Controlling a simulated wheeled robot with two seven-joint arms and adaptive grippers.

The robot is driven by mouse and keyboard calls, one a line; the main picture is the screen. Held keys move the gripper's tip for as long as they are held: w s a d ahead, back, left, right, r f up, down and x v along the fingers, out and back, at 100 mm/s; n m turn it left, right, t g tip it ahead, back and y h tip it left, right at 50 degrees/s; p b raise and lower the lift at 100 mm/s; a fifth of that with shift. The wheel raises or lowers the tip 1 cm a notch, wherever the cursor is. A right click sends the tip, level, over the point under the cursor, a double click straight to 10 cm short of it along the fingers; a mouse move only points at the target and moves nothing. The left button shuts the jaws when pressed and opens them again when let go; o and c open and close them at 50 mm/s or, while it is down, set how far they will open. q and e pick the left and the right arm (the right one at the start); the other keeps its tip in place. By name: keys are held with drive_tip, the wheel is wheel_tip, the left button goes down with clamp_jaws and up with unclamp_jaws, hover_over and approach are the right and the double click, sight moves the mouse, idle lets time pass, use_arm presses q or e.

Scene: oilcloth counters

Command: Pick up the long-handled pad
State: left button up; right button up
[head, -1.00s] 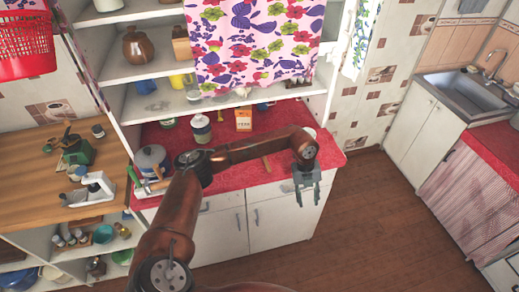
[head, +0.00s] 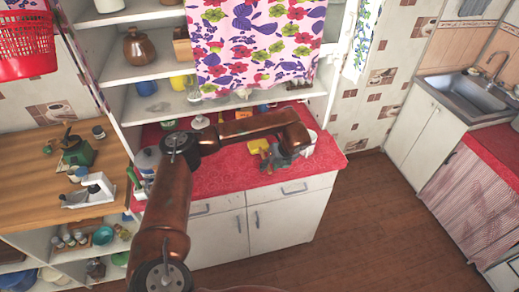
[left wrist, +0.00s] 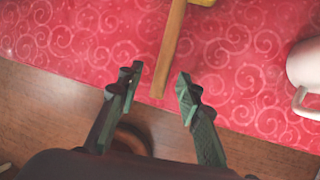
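The long-handled pad lies on the red cloth of the counter. Its wooden handle (left wrist: 170,50) runs down the middle of the left wrist view, and a bit of its yellow head (left wrist: 203,2) shows at the top edge. In the head view the yellow head (head: 259,145) shows just beyond my left gripper (head: 268,162), which covers much of the handle. My left gripper (left wrist: 160,80) is open and empty. The handle's near end shows between its fingertips in the wrist picture; I cannot tell the height gap. My right gripper is not in view.
A white mug (left wrist: 305,75) stands on the counter right of the gripper. Bottles and a pot (head: 148,160) are partly hidden behind my left arm. Shelves (head: 150,62) and a flowered curtain (head: 255,45) rise behind.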

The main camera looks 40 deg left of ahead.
use_arm(q)
drive_tip(key=shift+a+f, duration=0.15)
drive_tip(key=shift+f, duration=0.25)
drive_tip(key=shift+c, duration=0.6)
clamp_jaws()
drive_tip(key=shift+r, duration=0.1)
